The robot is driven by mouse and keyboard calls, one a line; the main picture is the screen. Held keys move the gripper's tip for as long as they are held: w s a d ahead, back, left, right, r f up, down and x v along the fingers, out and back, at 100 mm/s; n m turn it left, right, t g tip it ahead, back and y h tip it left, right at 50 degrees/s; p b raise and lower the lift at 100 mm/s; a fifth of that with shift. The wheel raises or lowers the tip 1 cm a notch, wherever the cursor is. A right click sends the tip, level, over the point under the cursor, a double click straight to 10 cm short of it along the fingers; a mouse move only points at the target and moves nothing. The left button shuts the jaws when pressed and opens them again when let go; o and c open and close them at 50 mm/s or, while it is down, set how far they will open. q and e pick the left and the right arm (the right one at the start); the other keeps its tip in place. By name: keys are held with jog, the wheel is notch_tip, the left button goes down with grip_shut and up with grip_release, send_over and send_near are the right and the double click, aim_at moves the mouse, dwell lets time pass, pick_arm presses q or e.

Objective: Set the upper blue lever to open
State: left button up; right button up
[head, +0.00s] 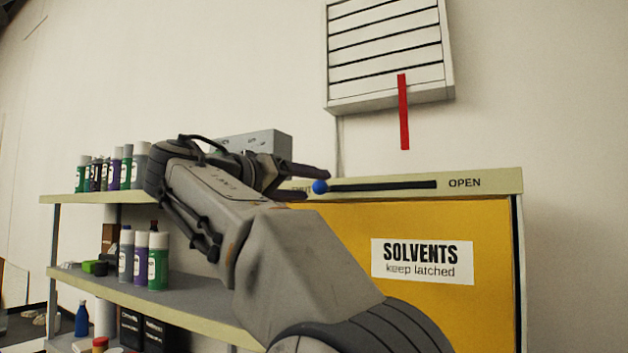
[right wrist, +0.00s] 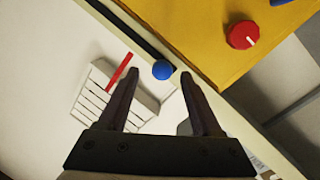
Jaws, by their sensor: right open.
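The upper blue lever shows as a round blue knob (head: 320,187) at the left end of a dark horizontal slot (head: 385,185) along the top strip of the yellow cabinet. The word OPEN stands right of the slot; a label at the left end is mostly hidden by my gripper. My right gripper (head: 314,186) is open, with its fingertips at the knob. In the right wrist view the knob (right wrist: 162,69) lies between the two fingertips (right wrist: 160,75), with gaps visible on both sides. My left gripper is not in view.
The yellow cabinet front (head: 330,235) bears a SOLVENTS sign (head: 422,262). Shelves with cans (head: 158,260) stand at the left. A vent (head: 388,55) with a red strip (head: 403,112) hangs above. The right wrist view shows a red knob (right wrist: 242,35) and a blue piece (right wrist: 282,2) at the top edge.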

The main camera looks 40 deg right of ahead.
aim_at(316, 185)
jog(key=d, duration=0.2)
jog(key=shift+w+d+r+p, duration=0.15)
jog(key=shift+w+d+p, duration=0.1)
jog(key=shift+d+p, duration=0.15)
jog(key=shift+w+d, duration=0.15)
jog(key=shift+d, duration=0.5)
grip_shut()
dwell(0.5)
